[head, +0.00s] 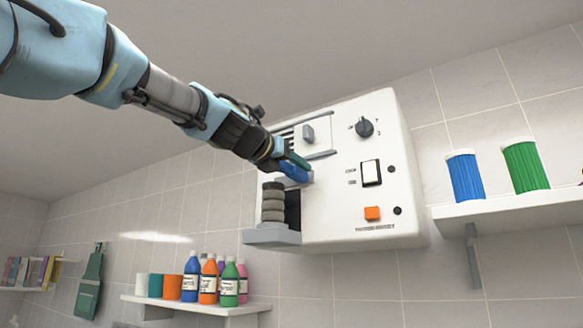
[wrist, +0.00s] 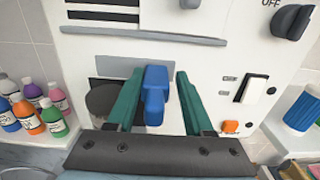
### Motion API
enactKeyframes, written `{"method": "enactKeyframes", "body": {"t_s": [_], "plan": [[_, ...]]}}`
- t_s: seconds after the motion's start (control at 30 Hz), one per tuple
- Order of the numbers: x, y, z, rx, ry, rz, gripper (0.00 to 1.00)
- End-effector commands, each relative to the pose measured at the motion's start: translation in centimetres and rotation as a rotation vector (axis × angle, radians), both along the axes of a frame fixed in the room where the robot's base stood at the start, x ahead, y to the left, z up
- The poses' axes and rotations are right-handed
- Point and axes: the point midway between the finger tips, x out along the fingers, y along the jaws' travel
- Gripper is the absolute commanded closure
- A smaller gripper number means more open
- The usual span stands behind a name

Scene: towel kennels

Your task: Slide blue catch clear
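The blue catch (wrist: 155,98) is on the front of a white wall-mounted machine (head: 335,215), left of its switches. In the wrist view, my gripper (wrist: 159,73) has its two green fingers on either side of the catch. A small gap shows on each side, wider on the right, so the gripper looks open around the catch and not clamped on it. In the head view, my gripper (head: 290,162) reaches the machine from the upper left and partly covers the blue catch (head: 297,174). Whether the fingers touch the machine's face is hidden.
The machine also has a grey slider (head: 308,134), a black knob (head: 364,127), a rocker switch (head: 371,173) and an orange button (head: 372,213). A grey tray (head: 272,236) holds stacked dark rolls. Shelves with bottles (head: 210,278) and spools (head: 466,177) flank it.

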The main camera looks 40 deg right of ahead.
Motion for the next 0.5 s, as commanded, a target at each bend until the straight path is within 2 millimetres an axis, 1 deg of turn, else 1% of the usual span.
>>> {"method": "enactKeyframes", "body": {"t_s": [0.33,0.43,0.5], "plan": [[0.0,0.1,0.0,0.0,0.0,0.002,0.47],[-0.1,0.8,-0.1,-0.002,-0.001,0.003,0.47],[-0.3,1.8,-0.2,-0.001,-0.002,0.003,0.47]]}}
